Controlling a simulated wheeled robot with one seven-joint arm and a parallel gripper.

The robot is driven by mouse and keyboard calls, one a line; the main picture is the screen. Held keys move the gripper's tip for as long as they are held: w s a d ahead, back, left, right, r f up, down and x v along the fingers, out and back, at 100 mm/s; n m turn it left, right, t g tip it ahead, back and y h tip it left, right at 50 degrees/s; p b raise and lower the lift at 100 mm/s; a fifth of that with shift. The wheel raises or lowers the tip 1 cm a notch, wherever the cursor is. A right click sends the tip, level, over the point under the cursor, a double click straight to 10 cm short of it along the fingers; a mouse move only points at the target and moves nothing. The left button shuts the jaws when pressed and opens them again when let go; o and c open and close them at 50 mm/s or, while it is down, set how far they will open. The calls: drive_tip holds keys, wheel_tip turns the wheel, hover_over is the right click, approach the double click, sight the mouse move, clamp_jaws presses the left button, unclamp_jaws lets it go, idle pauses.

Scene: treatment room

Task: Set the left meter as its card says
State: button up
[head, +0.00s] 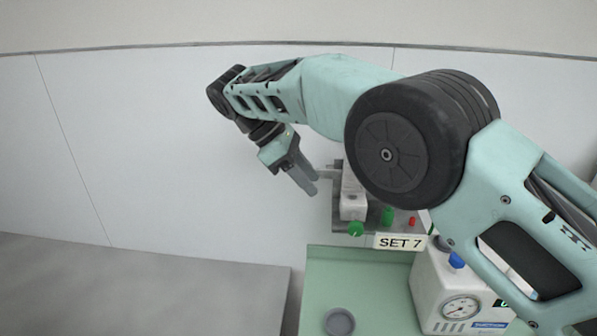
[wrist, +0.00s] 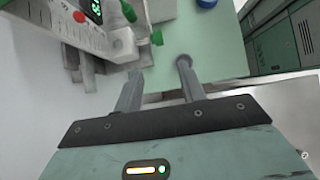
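The left meter (head: 353,204) is a pale upright body on a grey wall bracket, with a green knob (head: 355,229) at its lower end. Its upper part is partly hidden by my arm. A card (head: 400,243) reading "SET 7" hangs just below and to the right. My gripper (head: 314,184) is left of the meter, pointing down and right, apart from the knob. In the wrist view my gripper (wrist: 159,67) has its two fingers apart with nothing between them. A white body with a scale (wrist: 85,38) and a green knob (wrist: 157,38) show beyond the left finger. The meter's reading cannot be made out.
Another green fitting (head: 387,216) and a red one (head: 412,221) sit on the bracket. A white device with a round gauge (head: 460,307) and a blue knob (head: 456,260) stands on the green worktop (head: 330,268), near a grey round dish (head: 339,322). The wall at left is clear.

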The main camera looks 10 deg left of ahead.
drive_tip(key=shift+v, duration=1.35)
drive_tip(key=shift+s+d, duration=0.1)
idle(1.0)
